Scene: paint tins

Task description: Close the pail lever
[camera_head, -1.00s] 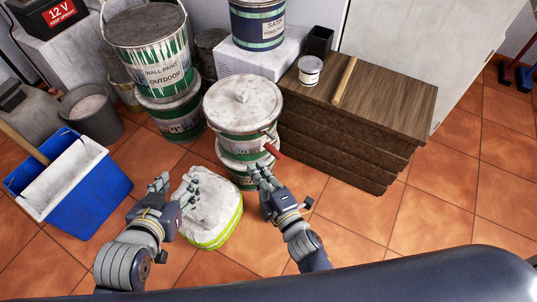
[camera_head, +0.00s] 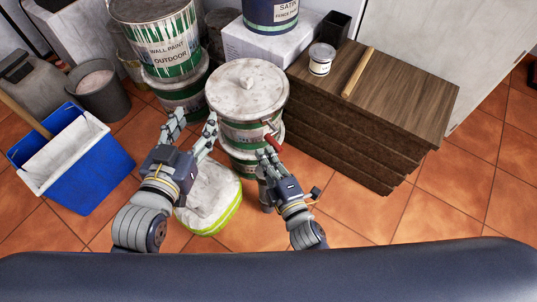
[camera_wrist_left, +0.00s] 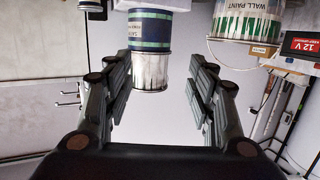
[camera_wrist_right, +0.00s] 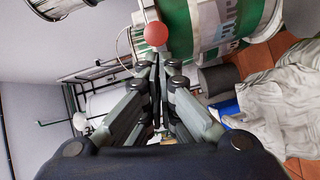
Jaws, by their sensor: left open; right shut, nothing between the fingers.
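The pail (camera_head: 238,133) has a white, paint-smeared lid (camera_head: 246,90) and a green and white label, and it stands on another tin. Its red-handled lever (camera_head: 271,142) sticks out at the front right of the pail. My right gripper (camera_head: 267,158) is shut and empty just below the lever. In the right wrist view the red lever end (camera_wrist_right: 156,33) shows just beyond the shut fingertips (camera_wrist_right: 160,64); I cannot tell if they touch. My left gripper (camera_head: 195,122) is open and empty to the left of the pail. Its spread fingers (camera_wrist_left: 155,65) show in the left wrist view.
A white sack (camera_head: 209,198) lies on the floor below the grippers. A wooden stack (camera_head: 400,95) with a small tin (camera_head: 320,61) stands close right. The floor at right is clear.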

